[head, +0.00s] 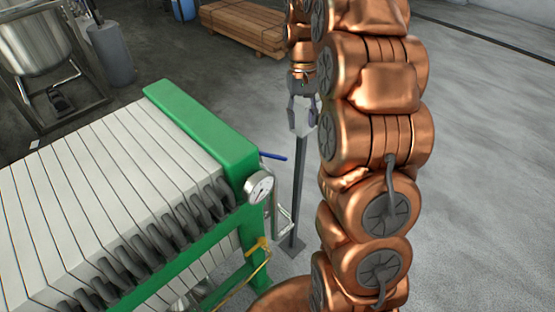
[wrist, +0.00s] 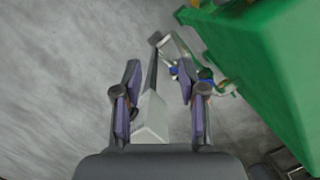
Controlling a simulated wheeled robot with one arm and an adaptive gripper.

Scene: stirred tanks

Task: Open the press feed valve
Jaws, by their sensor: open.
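The green-framed press (head: 205,125) with pale plates fills the left of the head view. A blue lever handle (head: 273,156) sticks out to the right from its end, behind the pressure gauge (head: 260,187). I take it for the feed valve's handle; its valve body is hidden. My gripper (head: 303,102) is above and right of the handle, apart from it, and partly behind my arm. In the wrist view, my gripper (wrist: 160,88) has its two fingers spread wide. Small blue parts (wrist: 174,71) show near the right finger; I cannot tell whether they are the handle.
A grey post (head: 298,185) stands right of the press; its pale top (wrist: 151,117) shows between my fingers in the wrist view. A bent metal pipe (head: 284,222) and a yellow part (head: 258,246) are by the press's end. Timber (head: 243,26) lies behind; the right floor is clear.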

